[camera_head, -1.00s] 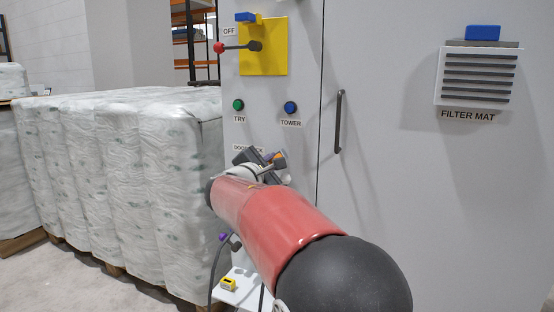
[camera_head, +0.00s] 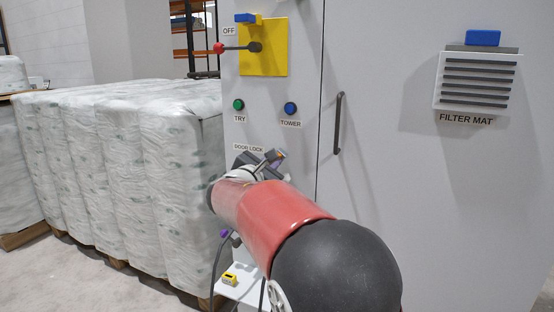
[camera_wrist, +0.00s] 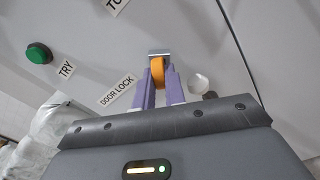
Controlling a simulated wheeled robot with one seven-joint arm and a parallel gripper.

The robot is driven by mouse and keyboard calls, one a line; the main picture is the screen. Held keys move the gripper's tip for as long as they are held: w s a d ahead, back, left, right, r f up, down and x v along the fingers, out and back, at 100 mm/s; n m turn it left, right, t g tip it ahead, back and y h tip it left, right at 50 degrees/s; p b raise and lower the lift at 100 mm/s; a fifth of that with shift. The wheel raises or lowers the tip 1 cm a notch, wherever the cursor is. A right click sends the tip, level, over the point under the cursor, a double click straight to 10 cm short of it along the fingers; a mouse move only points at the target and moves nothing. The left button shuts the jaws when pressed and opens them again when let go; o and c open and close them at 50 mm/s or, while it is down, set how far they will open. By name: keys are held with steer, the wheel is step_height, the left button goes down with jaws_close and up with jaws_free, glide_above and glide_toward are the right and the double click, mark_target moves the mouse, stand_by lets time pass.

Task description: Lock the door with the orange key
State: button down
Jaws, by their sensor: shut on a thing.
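The orange key (camera_wrist: 157,70) is between the two purple fingers of my gripper (camera_wrist: 158,88) in the wrist view. My gripper is shut on it. The key's far end meets the metal door lock (camera_wrist: 159,53) on the grey cabinet face; I cannot tell how deep it sits. In the head view my gripper (camera_head: 270,158) is at the cabinet front, just right of the "DOOR LOCK" label (camera_head: 248,148). A bit of orange (camera_head: 280,154) shows there, and my arm hides much of the rest.
The green TRY button (camera_head: 238,104), blue TOWER button (camera_head: 290,108) and yellow switch plate with a red-ended lever (camera_head: 263,46) are above. A dark door handle (camera_head: 338,122) is to the right. Wrapped pallets (camera_head: 130,170) stand left. A small ledge (camera_head: 245,284) is below.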

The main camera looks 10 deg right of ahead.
steer(key=shift+n, duration=1.8)
steer(key=shift+n+p, duration=0.3)
steer(key=shift+n, duration=0.8)
steer(key=c, duration=1.9)
jaws_free()
steer(key=shift+n, duration=0.3)
steer(key=o, duration=0.5)
